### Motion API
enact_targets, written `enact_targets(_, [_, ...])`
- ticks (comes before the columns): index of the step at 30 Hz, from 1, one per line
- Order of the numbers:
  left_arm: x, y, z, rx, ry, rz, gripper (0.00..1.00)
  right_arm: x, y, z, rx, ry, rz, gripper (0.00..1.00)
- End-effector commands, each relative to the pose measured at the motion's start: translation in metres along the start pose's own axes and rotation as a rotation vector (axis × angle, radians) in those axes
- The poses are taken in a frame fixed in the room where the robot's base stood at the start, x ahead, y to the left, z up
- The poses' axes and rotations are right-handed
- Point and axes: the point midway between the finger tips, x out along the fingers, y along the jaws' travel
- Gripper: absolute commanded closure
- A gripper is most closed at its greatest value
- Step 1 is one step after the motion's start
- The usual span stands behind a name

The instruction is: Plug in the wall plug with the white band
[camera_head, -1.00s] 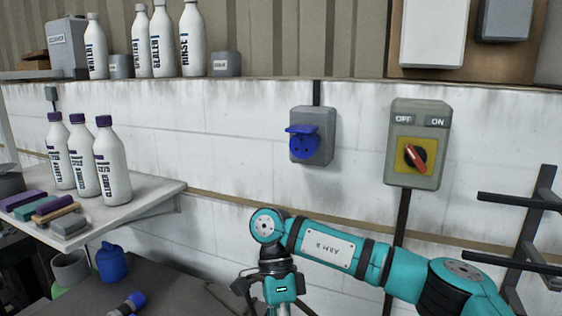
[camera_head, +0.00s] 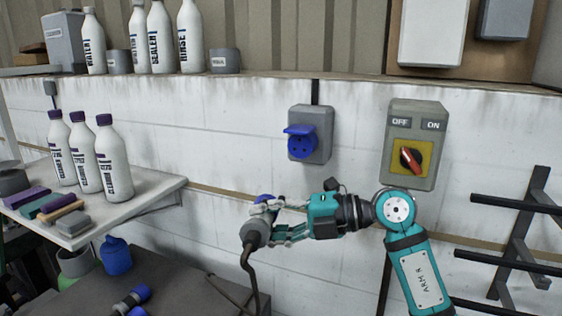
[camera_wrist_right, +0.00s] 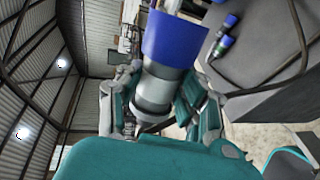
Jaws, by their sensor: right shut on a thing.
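My right gripper (camera_head: 272,228) is shut on a plug (camera_head: 257,234) with a grey body, a blue front and a dark cable hanging below. It holds the plug in the air in front of the wall, blue end up. In the right wrist view, the gripper (camera_wrist_right: 150,100) grasps the grey body (camera_wrist_right: 154,88) below the blue front (camera_wrist_right: 176,38); a paler ring shows on the body. The blue wall socket (camera_head: 302,146) with its lid raised is on a grey box, above and right of the plug, apart from it. My left gripper is out of view.
More blue-ended plugs (camera_head: 131,300) lie on the dark bench (camera_head: 185,290) at lower left. A switch box (camera_head: 414,145) is right of the socket, and a dark rack (camera_head: 520,235) is at far right. Bottles (camera_head: 113,160) stand on the left shelf.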

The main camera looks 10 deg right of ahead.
Motion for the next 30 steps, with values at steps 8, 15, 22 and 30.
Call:
enact_targets(8, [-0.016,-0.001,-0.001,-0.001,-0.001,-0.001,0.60,-0.031,0.071,0.031,0.027,-0.227,0.194,1.00])
enact_targets(15, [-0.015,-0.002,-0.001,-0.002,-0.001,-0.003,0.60,-0.038,0.079,0.042,0.026,-0.242,0.221,1.00])
enact_targets(22, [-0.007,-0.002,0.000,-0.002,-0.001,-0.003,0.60,-0.042,0.077,0.061,0.026,-0.239,0.220,1.00])
enact_targets(30, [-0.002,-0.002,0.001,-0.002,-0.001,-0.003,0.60,-0.048,0.076,0.086,0.026,-0.238,0.219,1.00])
